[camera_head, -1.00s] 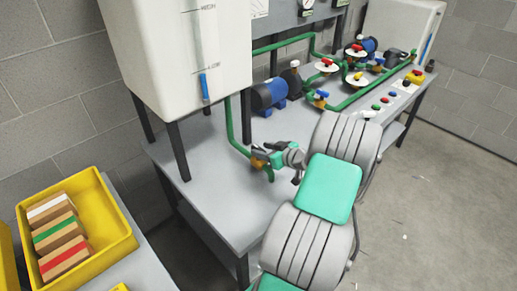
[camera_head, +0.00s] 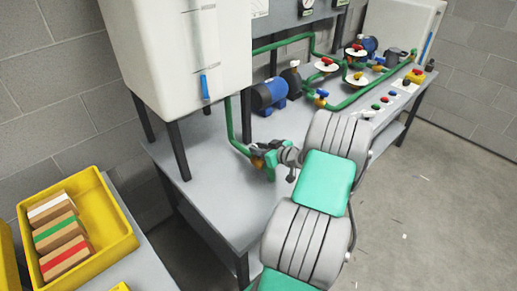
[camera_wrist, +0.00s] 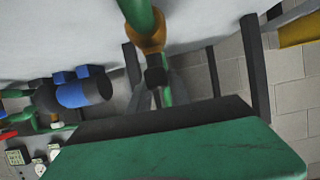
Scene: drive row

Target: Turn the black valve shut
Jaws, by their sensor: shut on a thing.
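The black valve handle (camera_wrist: 156,76) shows in the wrist view under a brass-coloured valve body (camera_wrist: 147,38) on a green pipe (camera_wrist: 138,14). My gripper (camera_wrist: 158,92) has its grey fingers on either side of the black handle and is shut on it. In the head view, my gripper (camera_head: 263,152) is at the valve body (camera_head: 258,163), at the lower end of the green pipe below the white tank. The handle itself is mostly hidden there by the gripper, so its exact angle is hard to tell.
The white tank (camera_head: 178,50) stands on dark legs above the grey bench (camera_head: 215,190). A blue pump (camera_head: 268,95) and more green pipes with coloured valves lie behind my arm. A yellow bin (camera_head: 110,220) of blocks stands at left.

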